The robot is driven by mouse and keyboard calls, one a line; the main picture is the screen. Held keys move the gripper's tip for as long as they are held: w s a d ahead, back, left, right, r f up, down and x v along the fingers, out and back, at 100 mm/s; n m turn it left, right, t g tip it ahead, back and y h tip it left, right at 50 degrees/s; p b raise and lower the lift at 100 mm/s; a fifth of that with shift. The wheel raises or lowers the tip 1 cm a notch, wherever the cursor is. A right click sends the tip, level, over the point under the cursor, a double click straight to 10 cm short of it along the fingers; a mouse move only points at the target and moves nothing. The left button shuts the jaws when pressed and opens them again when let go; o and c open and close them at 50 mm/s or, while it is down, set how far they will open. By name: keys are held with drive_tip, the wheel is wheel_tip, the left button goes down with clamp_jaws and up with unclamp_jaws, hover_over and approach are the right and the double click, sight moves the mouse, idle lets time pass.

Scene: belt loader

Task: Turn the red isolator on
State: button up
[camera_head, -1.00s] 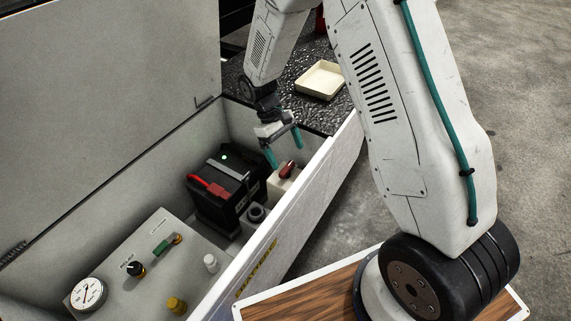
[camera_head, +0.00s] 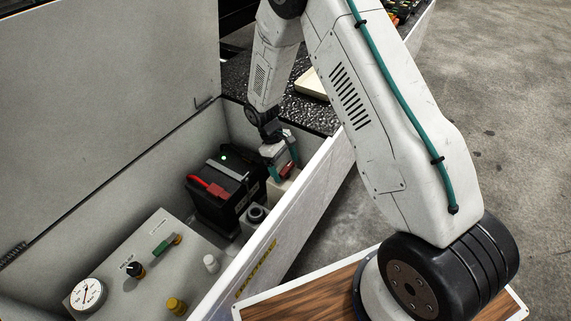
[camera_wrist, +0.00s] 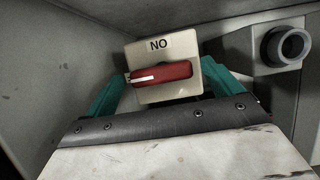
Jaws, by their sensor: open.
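The red isolator handle (camera_wrist: 161,74) lies nearly level across its cream box in the wrist view. The cream box (camera_wrist: 150,97) carries a label (camera_wrist: 158,45) that appears upside down and reads "NO" or "ON" turned over. A white line marks the left end of the handle. My gripper (camera_wrist: 160,82) is open, with one teal finger on each side of the box and handle. I cannot tell whether the fingers touch. In the head view, my gripper (camera_head: 282,164) is down over the isolator, and the red handle (camera_head: 287,171) shows between the fingers.
A black battery (camera_head: 225,190) with a red clamp stands left of the isolator. A round black socket (camera_head: 256,213) is close by. The compartment's front wall (camera_head: 300,190) rises close on the right. A panel with a gauge (camera_head: 88,295) and knobs lies nearer.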

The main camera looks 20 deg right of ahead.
drive_tip(key=shift+c, duration=0.3)
drive_tip(key=c, duration=0.9)
drive_tip(key=shift+d, duration=0.1)
